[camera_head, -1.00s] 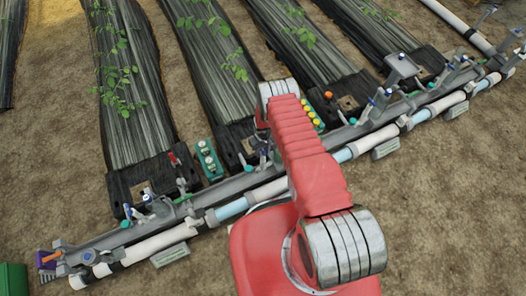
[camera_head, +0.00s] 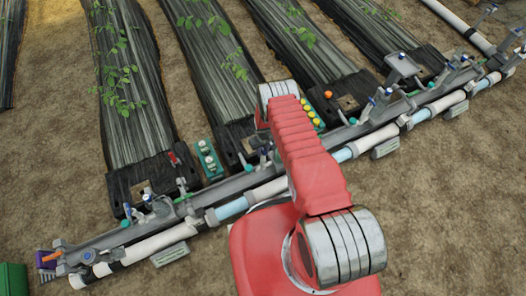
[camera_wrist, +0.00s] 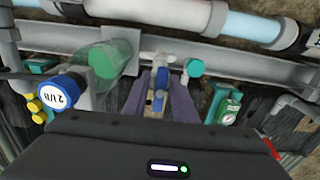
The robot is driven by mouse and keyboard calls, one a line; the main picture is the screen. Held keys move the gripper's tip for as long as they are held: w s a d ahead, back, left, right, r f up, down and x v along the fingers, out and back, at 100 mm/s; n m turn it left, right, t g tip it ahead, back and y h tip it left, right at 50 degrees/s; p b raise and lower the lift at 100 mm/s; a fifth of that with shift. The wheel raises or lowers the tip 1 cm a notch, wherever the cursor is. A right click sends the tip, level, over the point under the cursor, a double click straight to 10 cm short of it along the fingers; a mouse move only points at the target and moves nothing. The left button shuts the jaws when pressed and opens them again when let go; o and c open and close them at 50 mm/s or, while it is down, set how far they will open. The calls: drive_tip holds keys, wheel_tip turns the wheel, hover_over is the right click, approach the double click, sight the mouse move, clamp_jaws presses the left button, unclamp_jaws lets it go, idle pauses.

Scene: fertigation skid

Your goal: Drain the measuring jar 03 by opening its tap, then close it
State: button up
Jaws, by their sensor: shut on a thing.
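In the wrist view, my gripper (camera_wrist: 160,103) has its two purple-grey fingers on either side of a small blue tap lever (camera_wrist: 158,100), and it is shut on it. The lever is on a pale tap fitting (camera_wrist: 157,60) in front of the grey rail. I cannot read a jar number, nor tell the liquid level. In the head view my red arm hides the gripper, the tap and this jar.
A long grey rail (camera_head: 240,183) runs diagonally past beds covered in black film, with a white pipe (camera_head: 157,244) along its near side. A teal block with yellow caps (camera_head: 313,117) and another with pale caps (camera_head: 208,160) stand near it. A green box (camera_head: 13,279) is at lower left.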

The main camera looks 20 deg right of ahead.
drive_tip(key=o, duration=0.7)
drive_tip(key=shift+f, duration=0.25)
drive_tip(key=shift+r, duration=0.1)
drive_tip(key=shift+r, duration=3.9)
